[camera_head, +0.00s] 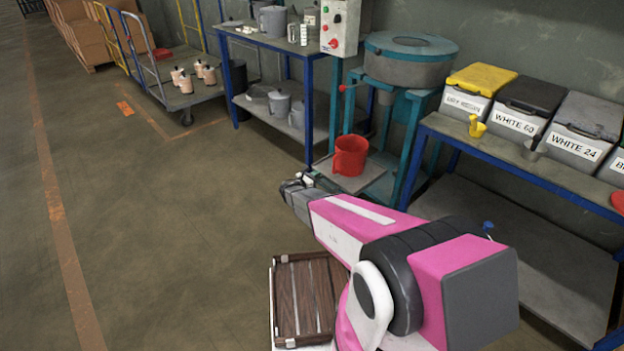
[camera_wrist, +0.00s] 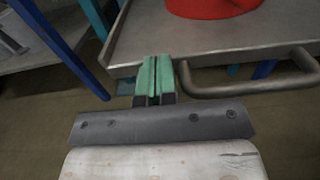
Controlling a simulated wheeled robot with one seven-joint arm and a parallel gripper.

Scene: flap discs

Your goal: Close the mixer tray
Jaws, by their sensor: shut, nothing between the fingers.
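The mixer (camera_head: 410,60) stands against the wall on a teal frame. Its grey metal tray (camera_head: 348,174) sticks out low at the front of the frame, with a red jug (camera_head: 350,155) on it. In the wrist view the tray's edge (camera_wrist: 215,52) and its bar handle (camera_wrist: 245,88) are close ahead, with the red jug's base (camera_wrist: 212,6) behind. My gripper (camera_head: 305,178) is at the tray's front left side. Its green fingertips (camera_wrist: 155,72) are together and empty, at the tray's front edge left of the handle. I cannot tell whether they touch it.
A blue-legged bench (camera_head: 270,42) with pots stands left of the mixer. A bench with labelled bins (camera_head: 515,112) stands to the right. A wooden slatted crate (camera_head: 303,300) sits low, beside my arm. The floor at left is clear.

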